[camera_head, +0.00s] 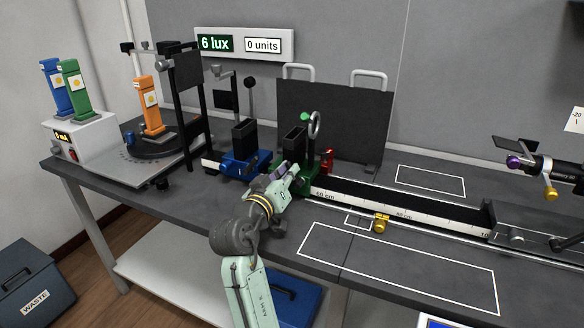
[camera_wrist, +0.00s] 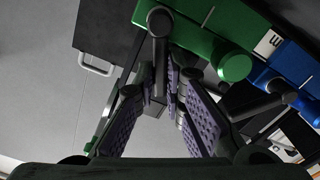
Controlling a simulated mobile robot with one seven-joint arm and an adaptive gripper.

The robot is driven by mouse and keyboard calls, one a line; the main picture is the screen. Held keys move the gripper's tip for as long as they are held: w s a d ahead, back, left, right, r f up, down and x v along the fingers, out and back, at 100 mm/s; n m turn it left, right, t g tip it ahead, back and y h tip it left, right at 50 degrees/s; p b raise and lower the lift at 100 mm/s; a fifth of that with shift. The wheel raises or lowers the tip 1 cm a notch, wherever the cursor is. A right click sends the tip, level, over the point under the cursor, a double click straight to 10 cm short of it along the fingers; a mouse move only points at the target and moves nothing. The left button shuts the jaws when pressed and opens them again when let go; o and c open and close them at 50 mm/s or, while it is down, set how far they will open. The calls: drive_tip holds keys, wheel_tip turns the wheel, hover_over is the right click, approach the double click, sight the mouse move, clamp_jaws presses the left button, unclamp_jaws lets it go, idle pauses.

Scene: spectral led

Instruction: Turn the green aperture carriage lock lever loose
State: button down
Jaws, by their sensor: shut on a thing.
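The green aperture carriage (camera_head: 309,182) sits on the rail in the head view, with a dark upright block and a ring on a post above it. In the wrist view its green body (camera_wrist: 205,38) and round green knob (camera_wrist: 235,66) fill the top. A dark lock lever (camera_wrist: 160,55) with a rounded end hangs from the green body. My gripper (camera_head: 288,172) reaches the front of the green carriage. In the wrist view its purple-padded fingers (camera_wrist: 165,98) are shut on the lever, whose lower end is partly hidden between them. The lever is hidden in the head view.
A blue carriage (camera_head: 245,163) stands close on the left of the green one; its side also shows in the wrist view (camera_wrist: 290,72). A red piece (camera_head: 327,158) is just right. The rail (camera_head: 400,207) continues right, and the bench front has bare outlined areas.

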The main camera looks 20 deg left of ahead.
drive_tip(key=shift+a+f+n+p, duration=0.2)
drive_tip(key=shift+a+n+p, duration=0.15)
drive_tip(key=shift+n, duration=0.55)
drive_tip(key=c, duration=1.7)
unclamp_jaws()
drive_tip(key=shift+o, duration=0.2)
drive_tip(key=s, duration=1.2)
drive_tip(key=shift+a, duration=0.15)
